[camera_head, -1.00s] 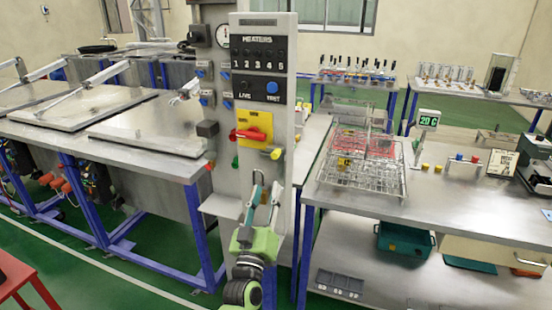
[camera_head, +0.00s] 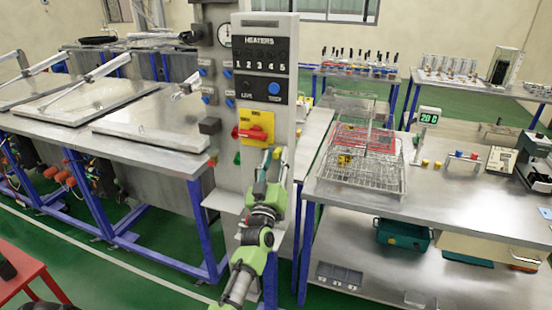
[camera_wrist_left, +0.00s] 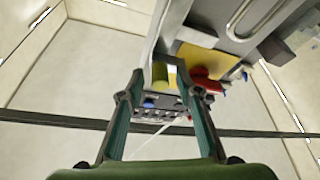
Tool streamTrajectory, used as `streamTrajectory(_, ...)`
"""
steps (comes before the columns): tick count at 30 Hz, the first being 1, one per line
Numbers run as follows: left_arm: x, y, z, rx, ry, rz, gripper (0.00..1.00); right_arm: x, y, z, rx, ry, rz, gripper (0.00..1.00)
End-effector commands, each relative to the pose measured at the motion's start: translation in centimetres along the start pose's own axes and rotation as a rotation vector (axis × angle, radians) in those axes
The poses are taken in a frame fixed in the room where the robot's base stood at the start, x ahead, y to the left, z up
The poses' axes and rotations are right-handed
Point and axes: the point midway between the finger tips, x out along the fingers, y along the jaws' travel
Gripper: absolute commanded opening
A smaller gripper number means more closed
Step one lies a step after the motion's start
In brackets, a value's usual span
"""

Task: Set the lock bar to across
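The heater panel (camera_head: 266,100) stands upright in the middle of the head view. A red handle (camera_head: 253,132) sits on its yellow plate (camera_head: 265,117); the handle also shows in the left wrist view (camera_wrist_left: 206,80). The lock bar, a short yellow bar (camera_wrist_left: 160,74), shows between the fingertips of my left gripper (camera_wrist_left: 158,80) in the left wrist view. In the head view my left gripper (camera_head: 273,156) covers it from sight. The fingers are apart, one on each side of the bar, with no clear contact. My right gripper is not in view.
A blue button (camera_head: 274,88) and a green button (camera_head: 237,158) are on the panel. Steel tank lids (camera_head: 150,124) lie at the left. A steel bench (camera_head: 440,205) with wire baskets (camera_head: 362,168) stands close at the right. A red stool (camera_head: 25,275) is at lower left.

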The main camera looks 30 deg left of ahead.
Motion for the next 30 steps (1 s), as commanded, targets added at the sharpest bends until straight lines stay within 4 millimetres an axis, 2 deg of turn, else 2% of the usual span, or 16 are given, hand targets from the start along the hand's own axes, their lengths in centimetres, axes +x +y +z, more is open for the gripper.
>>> streamTrajectory(1, 0.0, 0.0, 0.0, 0.0, 0.0, 0.0, 0.32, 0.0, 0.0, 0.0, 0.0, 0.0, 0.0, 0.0)
streamTrajectory(3, 0.0, 0.0, 0.0, 0.0, 0.0, 0.0, 0.14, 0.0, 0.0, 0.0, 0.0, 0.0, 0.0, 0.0)
streamTrajectory(5, 0.0, 0.0, 0.0, 0.0, 0.0, 0.0, 0.0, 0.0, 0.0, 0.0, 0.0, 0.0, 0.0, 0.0)
streamTrajectory(11, 0.0, -0.3, -0.1, 0.001, 0.0, 0.0, 0.0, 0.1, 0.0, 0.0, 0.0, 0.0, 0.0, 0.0)
streamTrajectory(20, 0.7, -4.7, -1.7, 0.003, 0.001, 0.001, 0.0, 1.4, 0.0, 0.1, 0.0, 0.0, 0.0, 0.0)
streamTrajectory(29, 0.8, -5.1, -2.0, 0.0, 0.001, -0.002, 0.0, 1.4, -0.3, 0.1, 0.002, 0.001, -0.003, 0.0)
streamTrajectory(30, 0.8, -5.1, -2.0, 0.001, 0.001, -0.002, 0.18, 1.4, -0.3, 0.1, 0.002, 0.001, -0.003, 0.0)
